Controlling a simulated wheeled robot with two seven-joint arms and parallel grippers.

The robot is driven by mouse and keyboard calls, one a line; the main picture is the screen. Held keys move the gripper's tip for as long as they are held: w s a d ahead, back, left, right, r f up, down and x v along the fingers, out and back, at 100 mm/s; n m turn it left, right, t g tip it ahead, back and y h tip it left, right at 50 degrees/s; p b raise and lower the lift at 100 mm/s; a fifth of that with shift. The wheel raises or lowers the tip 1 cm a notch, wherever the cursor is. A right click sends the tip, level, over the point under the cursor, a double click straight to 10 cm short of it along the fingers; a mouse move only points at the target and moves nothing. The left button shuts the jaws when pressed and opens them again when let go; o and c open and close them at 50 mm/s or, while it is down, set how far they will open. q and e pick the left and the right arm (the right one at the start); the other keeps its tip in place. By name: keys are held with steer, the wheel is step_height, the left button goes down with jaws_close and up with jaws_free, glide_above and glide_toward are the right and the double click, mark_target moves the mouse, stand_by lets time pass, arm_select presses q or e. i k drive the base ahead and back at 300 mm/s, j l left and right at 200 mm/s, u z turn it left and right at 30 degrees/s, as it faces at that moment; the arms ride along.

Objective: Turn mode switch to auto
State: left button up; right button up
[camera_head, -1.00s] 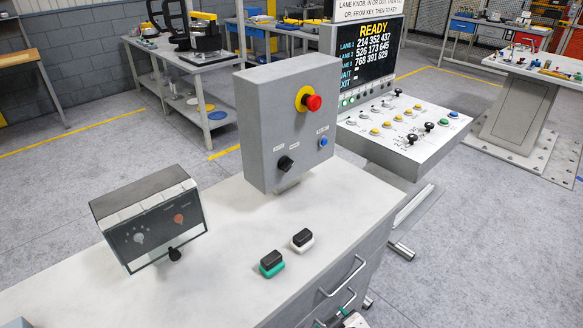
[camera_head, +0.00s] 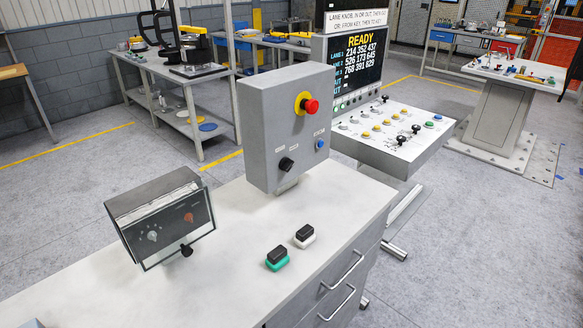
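A grey control box (camera_head: 261,128) stands upright on the white cabinet top. Its front has a black rotary switch (camera_head: 287,164), which looks like the mode switch. Small white labels sit above the switch, but they are too small to read, so I cannot tell its setting for sure. The same face has a red mushroom button (camera_head: 311,106) on a yellow ring and a blue button (camera_head: 319,144). Neither of my grippers shows in the head view, and nothing touches the switch.
Two black-topped blocks, one green-based (camera_head: 277,261) and one white-based (camera_head: 304,239), lie near the front. A button console (camera_head: 400,155) with a READY screen (camera_head: 354,60) stands behind right.

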mark_target(286, 164)
steer(key=u, duration=0.35)
steer(key=i+l+u, duration=0.15)
steer(key=l+u, duration=0.8)
steer(key=i+l, duration=0.05)
steer(key=l, duration=0.05)
